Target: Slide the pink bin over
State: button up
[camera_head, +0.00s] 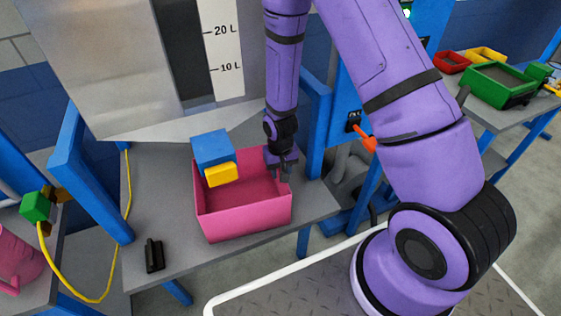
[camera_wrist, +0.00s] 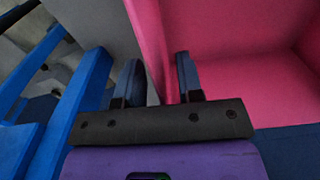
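The pink bin (camera_head: 243,220) is an open box standing on a grey bench (camera_head: 185,240). A blue block (camera_head: 212,145) and a smaller yellow block (camera_head: 221,175) show at its back left corner, rising above the rim. My gripper (camera_head: 284,168) points down at the bin's right wall, toward the back. In the wrist view my gripper's two fingers (camera_wrist: 160,82) stand apart, one on each side of the pink bin's wall (camera_wrist: 153,40). A grey gap shows between the left finger and the wall. Contact of the right finger is unclear.
A small black object (camera_head: 154,255) lies at the bench's front left. Blue posts (camera_head: 88,175) stand left of the bench and right of the bin. A yellow cable (camera_head: 127,215) hangs at the left. A grey panel with a litre scale (camera_head: 224,45) stands behind.

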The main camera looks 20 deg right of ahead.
jog(key=shift+f, duration=0.55)
jog(key=shift+c, duration=0.2)
grip_shut()
jog(key=shift+s+a, duration=0.2)
jog(key=shift+s, duration=0.6)
